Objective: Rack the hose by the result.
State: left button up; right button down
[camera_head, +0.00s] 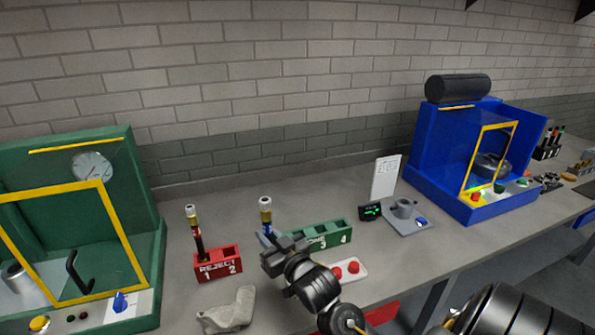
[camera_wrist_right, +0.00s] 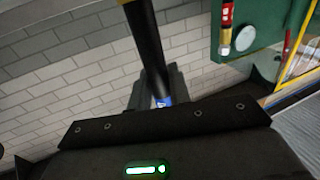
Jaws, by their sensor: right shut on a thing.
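My right gripper (camera_head: 270,243) is shut on a dark hose with a blue band and a brass-and-silver end fitting (camera_head: 265,203). The hose stands roughly upright in the head view; in the wrist view the black hose (camera_wrist_right: 145,40) runs up from between the fingers. It is close to the left end of the green DONE rack (camera_head: 330,236), marked 3 and 4; its lower end is hidden by the gripper. The red REJECT rack (camera_head: 218,264), marked 1 and 2, holds another hose (camera_head: 194,225) with a red band at slot 1. My left gripper is not visible.
A green test cabinet (camera_head: 150,215) with a dial gauge (camera_head: 93,167) stands at left. A blue cabinet (camera_head: 435,150) stands at right. A small black display with green marks (camera_head: 372,211), a grey fixture (camera_head: 405,212) and a red-buttoned pad (camera_head: 349,274) are near the green rack. A grey cloth-like thing (camera_head: 229,311) lies in front.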

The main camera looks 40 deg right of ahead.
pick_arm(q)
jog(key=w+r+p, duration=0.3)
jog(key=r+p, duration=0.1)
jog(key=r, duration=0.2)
pick_arm(e)
jog(key=w+d+r+m+h, duration=0.1)
jog(key=w+d+r, duration=0.2)
jog(key=d, duration=0.5)
jog(key=w+d+r+h, duration=0.1)
jog(key=w+d+r, duration=0.25)
jog(key=d, duration=0.35)
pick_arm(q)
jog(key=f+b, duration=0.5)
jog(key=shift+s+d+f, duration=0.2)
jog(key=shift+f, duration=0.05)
pick_arm(e)
jog(key=f, duration=0.4)
jog(key=shift+s+d+f, duration=0.1)
jog(key=shift+s+f, duration=0.1)
jog(key=shift+f, duration=0.1)
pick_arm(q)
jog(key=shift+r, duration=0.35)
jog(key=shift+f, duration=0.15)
pick_arm(e)
jog(key=shift+f, duration=0.2)
